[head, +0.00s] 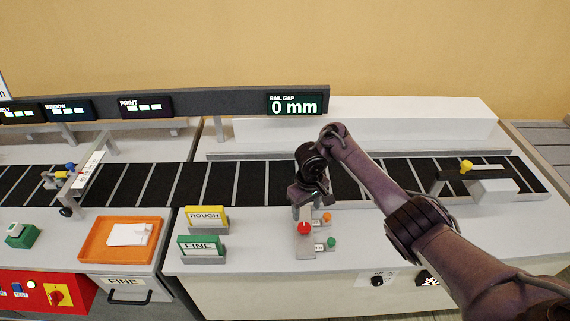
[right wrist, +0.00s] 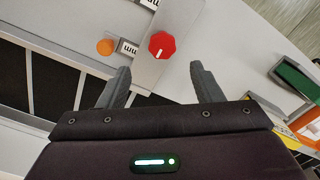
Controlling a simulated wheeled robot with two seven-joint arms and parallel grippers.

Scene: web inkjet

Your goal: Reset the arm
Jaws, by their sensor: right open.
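My right arm (head: 405,215) reaches in from the lower right in the head view. Its gripper (head: 304,212) points down over the front edge of the conveyor, just behind a red knob (head: 304,228). In the right wrist view, the open fingers (right wrist: 158,85) stand apart with nothing between them. The red knob (right wrist: 161,45) lies beyond the fingertips, roughly in line with the gap, and I see no contact. My left gripper is not in view.
A display (head: 295,104) reads 0 mm. Orange (head: 327,217) and green (head: 331,242) buttons sit beside the knob. ROUGH (head: 206,216) and FINE (head: 201,245) signs and an orange tray (head: 120,240) stand left. The black conveyor (head: 240,183) runs behind. A yellow knob (head: 466,166) is at right.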

